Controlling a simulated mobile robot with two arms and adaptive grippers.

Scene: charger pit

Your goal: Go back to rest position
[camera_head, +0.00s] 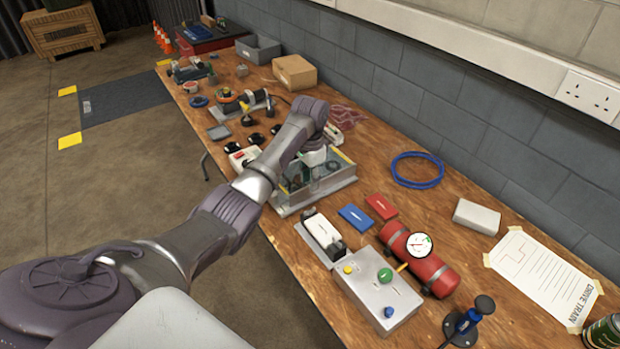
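My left arm reaches from the lower left over the workbench (430,207). My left gripper (314,160) points down over a clear-walled box with a grey base (325,188), near the bench's middle. Its fingers are small and partly hidden by the wrist and the box, so I cannot tell if they are open or hold anything. I cannot tell if it touches the box. My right gripper is not in view.
Near the box are a white device in a grey tray (322,232), a blue block (355,217), a red block (381,206), a button box (376,290) and a red cylinder (420,262). A blue cable ring (417,184) lies by the wall.

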